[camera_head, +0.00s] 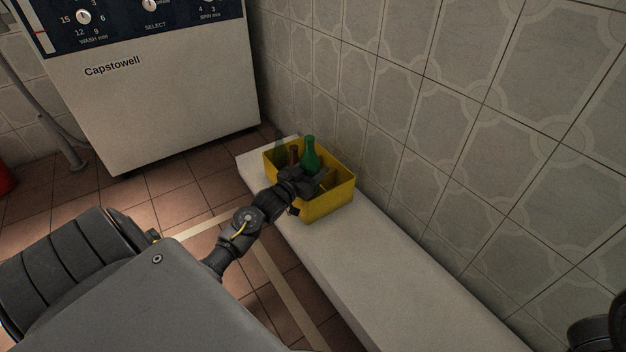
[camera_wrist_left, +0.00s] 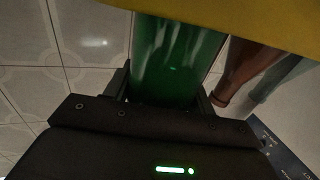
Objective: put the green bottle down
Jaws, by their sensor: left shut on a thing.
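The green bottle (camera_head: 310,155) stands roughly upright at the yellow crate (camera_head: 330,208). My left gripper (camera_head: 307,184) is shut on it, low on the bottle in the head view. In the left wrist view the green bottle (camera_wrist_left: 178,60) lies between the fingers (camera_wrist_left: 168,88), with the yellow crate (camera_wrist_left: 225,17) across the top edge. The gripper and the crate hide the bottle's lower end, so I cannot tell whether it touches the crate floor. My right gripper is not clearly in view.
A brown bottle (camera_head: 293,156) is beside the green one; it also shows in the left wrist view (camera_wrist_left: 243,72) with a grey-green bottle (camera_wrist_left: 285,76). The crate stands on a white ledge (camera_head: 385,270) along the tiled wall. The ledge's near part is clear. A white washing machine (camera_head: 165,95) stands behind.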

